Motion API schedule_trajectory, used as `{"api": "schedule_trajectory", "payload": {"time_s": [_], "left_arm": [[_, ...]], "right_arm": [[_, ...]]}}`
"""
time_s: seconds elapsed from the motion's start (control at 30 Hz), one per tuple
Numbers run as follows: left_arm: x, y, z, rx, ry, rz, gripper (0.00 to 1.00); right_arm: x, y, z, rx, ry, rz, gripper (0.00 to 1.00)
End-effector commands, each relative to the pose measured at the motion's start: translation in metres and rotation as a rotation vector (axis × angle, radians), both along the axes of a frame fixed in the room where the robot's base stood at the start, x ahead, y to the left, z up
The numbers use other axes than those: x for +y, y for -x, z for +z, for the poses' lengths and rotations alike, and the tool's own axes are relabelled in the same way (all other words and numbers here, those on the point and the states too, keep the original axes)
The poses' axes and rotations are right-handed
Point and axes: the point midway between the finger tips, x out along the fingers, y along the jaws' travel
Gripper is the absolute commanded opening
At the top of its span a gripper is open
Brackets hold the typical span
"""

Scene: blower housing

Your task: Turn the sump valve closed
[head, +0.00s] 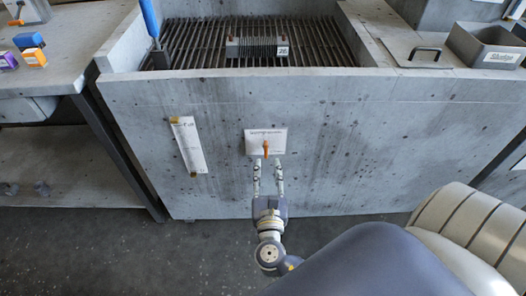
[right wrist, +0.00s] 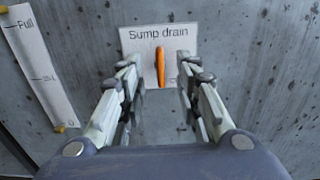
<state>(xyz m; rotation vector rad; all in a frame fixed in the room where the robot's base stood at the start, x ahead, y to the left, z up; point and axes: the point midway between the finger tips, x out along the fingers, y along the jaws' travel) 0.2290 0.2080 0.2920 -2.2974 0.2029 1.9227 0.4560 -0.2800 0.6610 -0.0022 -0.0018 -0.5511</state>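The sump valve is an orange handle (head: 265,148) on the front of the grey housing. It stands upright in front of a white plate (head: 279,139). In the right wrist view the handle (right wrist: 160,67) shows on the plate, which reads "Sump drain" (right wrist: 140,36). My right gripper (head: 268,163) is open, its fingers pointing at the plate. In the right wrist view the handle shows between the fingertips of the right gripper (right wrist: 156,68), with a gap on each side. I cannot tell how far the fingertips are from the plate. My left gripper is not in view.
A white level strip (head: 189,146) is on the housing front to the left. A grating (head: 210,50) with a finned block (head: 257,48) tops the housing. A blue-handled tool (head: 150,20) stands at its left. A grey bin (head: 490,45) is at the right. A workbench (head: 60,70) stands left.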

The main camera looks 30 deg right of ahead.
Motion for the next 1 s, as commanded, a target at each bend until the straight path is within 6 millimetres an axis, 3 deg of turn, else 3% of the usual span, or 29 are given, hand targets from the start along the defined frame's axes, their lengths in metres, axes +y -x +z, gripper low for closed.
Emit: {"api": "schedule_trajectory", "payload": {"time_s": [0.2, 0.4, 0.83, 0.87, 1.0], "left_arm": [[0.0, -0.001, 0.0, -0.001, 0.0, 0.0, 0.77], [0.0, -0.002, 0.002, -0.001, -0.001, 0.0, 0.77], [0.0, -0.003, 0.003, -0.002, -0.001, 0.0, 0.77], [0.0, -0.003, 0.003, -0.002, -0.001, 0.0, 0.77], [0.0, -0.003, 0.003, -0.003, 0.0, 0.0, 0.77]], "right_arm": [[-0.023, -0.038, 0.001, -0.003, 0.002, 0.0, 0.31], [-0.038, -0.063, 0.0, -0.001, -0.001, 0.0, 0.31], [-0.045, -0.073, -0.001, 0.002, -0.003, 0.001, 0.31], [-0.044, -0.073, -0.001, 0.002, -0.003, 0.001, 0.29], [-0.044, -0.073, -0.001, 0.002, -0.003, 0.001, 0.0]]}}
